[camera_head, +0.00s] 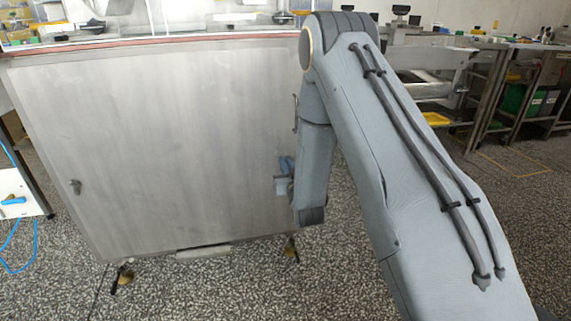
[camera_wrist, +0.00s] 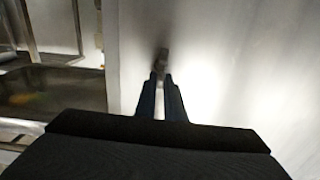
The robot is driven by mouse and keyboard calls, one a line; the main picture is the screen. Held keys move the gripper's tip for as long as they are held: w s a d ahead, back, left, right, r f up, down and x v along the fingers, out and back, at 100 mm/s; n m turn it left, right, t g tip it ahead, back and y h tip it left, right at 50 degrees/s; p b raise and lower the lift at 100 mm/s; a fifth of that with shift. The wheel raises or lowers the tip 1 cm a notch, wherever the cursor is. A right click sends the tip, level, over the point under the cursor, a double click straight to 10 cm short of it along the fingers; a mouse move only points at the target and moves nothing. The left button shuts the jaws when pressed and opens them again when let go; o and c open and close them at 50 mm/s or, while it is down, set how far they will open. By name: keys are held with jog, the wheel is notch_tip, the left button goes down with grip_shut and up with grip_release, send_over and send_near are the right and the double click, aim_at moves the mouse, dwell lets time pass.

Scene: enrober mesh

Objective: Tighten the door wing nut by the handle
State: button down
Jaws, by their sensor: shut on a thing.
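The door is a large steel panel (camera_head: 170,140) that fills the left half of the head view; it also shows in the wrist view (camera_wrist: 235,60). My gripper (camera_wrist: 161,78) is at the door's right edge, its two dark fingers shut on a small dark wing nut (camera_wrist: 162,57) against the steel face. In the head view my gripper (camera_head: 281,180) shows as small blue-grey jaws, and the nut there is hidden. A pale handle-like bar (camera_head: 203,251) is at the bottom edge.
My arm covers the area right of the door. A white unit (camera_head: 18,192) with a blue hose stands at the left. Steel benches (camera_head: 505,75) with green bins (camera_head: 515,98) stand at the back right. Speckled floor (camera_head: 345,270) is open in front of the door.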

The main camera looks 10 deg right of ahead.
jog(key=shift+d+f+m+p, duration=0.3)
jog(key=shift+m+p, duration=0.8)
jog(key=shift+m, duration=1.8)
jog(key=shift+d+f+m+p, duration=0.35)
jog(key=shift+m+p, duration=0.7)
jog(key=shift+m, duration=1.85)
jog(key=shift+d+f+m+p, duration=0.3)
jog(key=shift+m+p, duration=0.8)
jog(key=shift+m, duration=1.8)
jog(key=c, duration=1.8)
grip_release()
jog(key=shift+a, duration=0.1)
jog(key=shift+c, duration=0.2)
jog(key=s+p, duration=0.1)
jog(key=s, duration=0.6)
jog(key=shift+s, duration=0.4)
